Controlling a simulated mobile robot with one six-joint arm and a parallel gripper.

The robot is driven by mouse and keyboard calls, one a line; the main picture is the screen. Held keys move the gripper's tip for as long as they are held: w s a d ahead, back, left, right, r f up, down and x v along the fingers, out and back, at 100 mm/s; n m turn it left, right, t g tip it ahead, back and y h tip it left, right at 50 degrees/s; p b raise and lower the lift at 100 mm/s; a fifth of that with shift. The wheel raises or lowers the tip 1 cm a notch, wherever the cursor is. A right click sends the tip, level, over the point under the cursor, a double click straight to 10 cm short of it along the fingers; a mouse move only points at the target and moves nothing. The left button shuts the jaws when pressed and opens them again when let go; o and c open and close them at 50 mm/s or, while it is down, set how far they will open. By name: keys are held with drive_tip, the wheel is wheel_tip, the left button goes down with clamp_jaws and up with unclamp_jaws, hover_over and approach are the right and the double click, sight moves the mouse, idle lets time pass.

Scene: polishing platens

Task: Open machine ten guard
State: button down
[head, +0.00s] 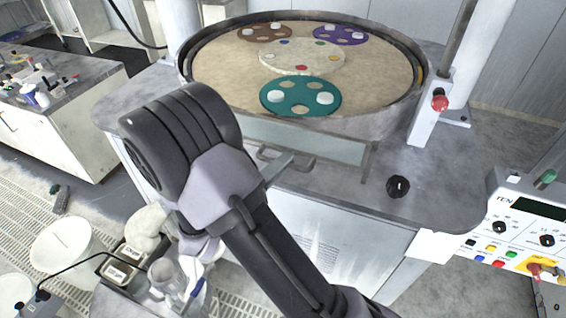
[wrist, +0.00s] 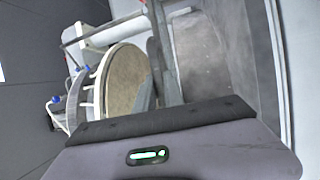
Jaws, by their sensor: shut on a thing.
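Machine ten's guard (head: 310,140) is a pale, see-through panel across the front of the round platen bowl (head: 390,122), below its rim. My gripper's body (wrist: 165,150) fills the bottom of the wrist view with a green light lit.
The control panel marked TEN (head: 520,225) stands at the right. A black knob (head: 398,186) and a post with a red knob (head: 439,102) are on the machine's top. A cluttered bench (head: 85,128) is at left. A white bucket (head: 62,250) and small containers sit at lower left.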

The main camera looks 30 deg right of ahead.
wheel_tip(320, 180, up, 3)
drive_tip(key=shift+w+d+p, duration=0.1)
drive_tip(key=shift+p, duration=1.1)
drive_tip(key=shift+f, duration=0.15)
drive_tip(key=c, duration=1.5)
unclamp_jaws()
drive_tip(key=shift+o, duration=0.2)
drive_tip(key=p+v, duration=0.1)
drive_tip(key=v, duration=1.6)
drive_tip(key=shift+a+p, duration=0.2)
drive_tip(key=shift+p, duration=0.2)
